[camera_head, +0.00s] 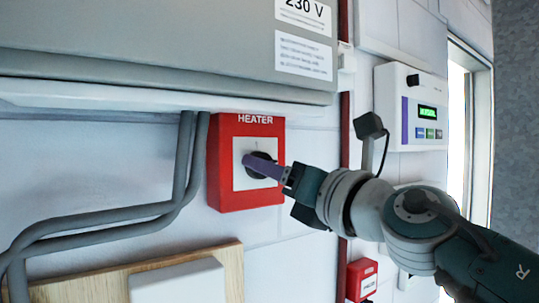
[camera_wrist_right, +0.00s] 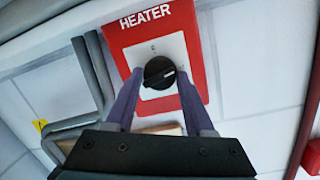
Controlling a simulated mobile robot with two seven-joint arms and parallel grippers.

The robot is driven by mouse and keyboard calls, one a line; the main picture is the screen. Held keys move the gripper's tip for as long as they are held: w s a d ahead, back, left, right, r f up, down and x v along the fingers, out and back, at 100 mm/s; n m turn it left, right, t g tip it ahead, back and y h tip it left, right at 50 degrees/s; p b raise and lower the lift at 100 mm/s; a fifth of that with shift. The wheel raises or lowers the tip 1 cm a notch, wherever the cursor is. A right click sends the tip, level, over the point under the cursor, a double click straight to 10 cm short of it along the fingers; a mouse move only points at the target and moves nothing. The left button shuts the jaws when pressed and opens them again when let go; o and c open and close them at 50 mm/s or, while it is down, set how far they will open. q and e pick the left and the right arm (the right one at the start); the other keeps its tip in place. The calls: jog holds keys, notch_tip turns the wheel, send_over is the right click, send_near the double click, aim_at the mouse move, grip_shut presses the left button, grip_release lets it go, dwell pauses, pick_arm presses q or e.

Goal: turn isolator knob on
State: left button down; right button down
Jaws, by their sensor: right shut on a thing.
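The isolator is a red wall box (camera_head: 222,165) marked HEATER with a white square plate (camera_head: 242,180) and a round black knob (camera_head: 262,158). In the right wrist view the black knob (camera_wrist_right: 158,72) sits between the two purple fingers, its white mark pointing to the right and slightly up. My right gripper (camera_head: 250,161) reaches in from the right and is shut on the knob; it also shows in the right wrist view (camera_wrist_right: 159,75). The fingers partly hide the knob in the head view. My left gripper is not in view.
A grey cabinet (camera_head: 150,40) marked 230 V overhangs the box from above. Grey conduits (camera_head: 185,165) run down at its left. A white control panel (camera_head: 390,95) with a green display hangs at the right. A smaller red box (camera_head: 360,280) sits below my right arm.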

jog(key=shift+m+h+p, duration=0.3)
jog(key=shift+m+p, duration=0.15)
jog(key=shift+m, duration=0.55)
jog(key=shift+c, duration=1.4)
grip_release()
jog(key=p+v, duration=0.2)
jog(key=v, duration=0.8)
jog(key=shift+f, duration=0.25)
